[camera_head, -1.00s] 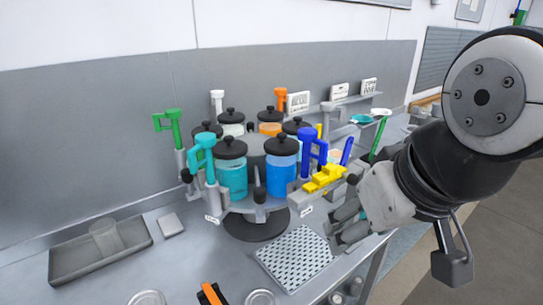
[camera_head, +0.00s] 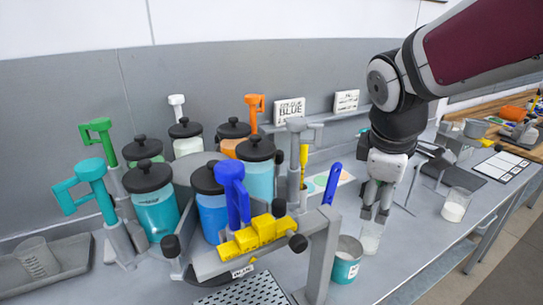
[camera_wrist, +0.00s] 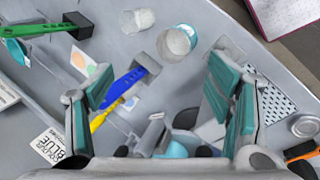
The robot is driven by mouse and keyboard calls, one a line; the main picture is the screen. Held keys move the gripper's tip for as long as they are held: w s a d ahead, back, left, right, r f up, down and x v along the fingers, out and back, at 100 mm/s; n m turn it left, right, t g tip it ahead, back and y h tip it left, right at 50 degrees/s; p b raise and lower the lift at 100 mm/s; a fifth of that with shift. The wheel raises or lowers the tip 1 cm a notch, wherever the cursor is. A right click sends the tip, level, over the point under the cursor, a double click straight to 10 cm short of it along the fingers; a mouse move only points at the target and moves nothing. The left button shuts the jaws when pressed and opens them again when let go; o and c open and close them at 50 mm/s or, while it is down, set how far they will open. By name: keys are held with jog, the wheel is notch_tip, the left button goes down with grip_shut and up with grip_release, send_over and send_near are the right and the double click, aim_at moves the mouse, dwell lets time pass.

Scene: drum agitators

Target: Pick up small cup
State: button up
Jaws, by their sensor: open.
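A small clear cup (camera_head: 370,238) stands on the bench right under my gripper (camera_head: 375,212), partly hidden by the fingers. A teal can with a white label (camera_head: 346,262) stands just left of it and nearer. In the wrist view my gripper (camera_wrist: 170,85) is open, with teal pads wide apart and nothing between the tips. The clear cup (camera_wrist: 137,20) and the can (camera_wrist: 177,42) show at the top there, beyond the fingertips. Another clear cup with white contents (camera_head: 456,206) stands further right, and one more (camera_head: 37,258) sits in a tray at far left.
A carousel of lidded jars (camera_head: 210,205) with coloured handles fills the left centre. A yellow block (camera_head: 258,233) and a grey post (camera_head: 320,255) stand left of the can. A perforated mat (camera_head: 245,292) lies in front. Bare bench lies between the two right-hand cups.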

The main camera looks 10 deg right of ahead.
jog(key=w+d+f+n+g+h+b, duration=0.1)
jog(key=w+d+f+n+b, duration=0.1)
jog(key=w+d+f+n, duration=0.45)
jog(key=n, duration=0.5)
send_near(372, 219)
jog(key=shift+g, duration=0.5)
jog(key=x, duration=0.4)
jog(key=s+x, duration=0.1)
jog(key=x, duration=0.2)
jog(key=shift+a+f+b, duration=0.2)
jog(key=shift+a+b, duration=0.15)
jog(key=x, duration=0.5)
jog(key=shift+s+f, duration=0.1)
jog(key=shift+s, duration=0.25)
jog(key=shift+w+d+f, duration=0.1)
jog(key=shift+d+f, duration=0.1)
jog(key=shift+f, duration=0.3)
jog(key=c, duration=1.3)
